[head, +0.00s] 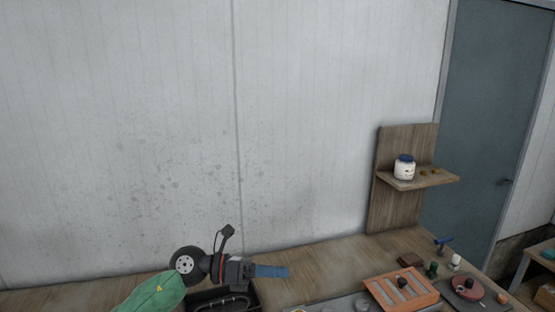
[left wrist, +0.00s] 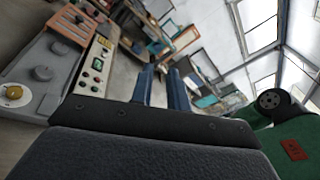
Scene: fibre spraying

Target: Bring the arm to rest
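My left gripper (head: 284,271) reaches in from the lower left in the head view, above the wooden workbench. Its blue fingers point right and it appears level. In the left wrist view, the two blue fingers (left wrist: 160,72) stand apart with an empty gap between them. The green arm cover and black joint beside it are mine. My right gripper is in neither view.
A black tray (head: 255,297) is below the gripper. An orange rack (head: 402,290), a dark red disc (head: 466,287) and small bottles are to the right. A shelf (head: 425,180) holds a white jar (head: 404,168). A control panel (left wrist: 78,88) shows in the wrist view.

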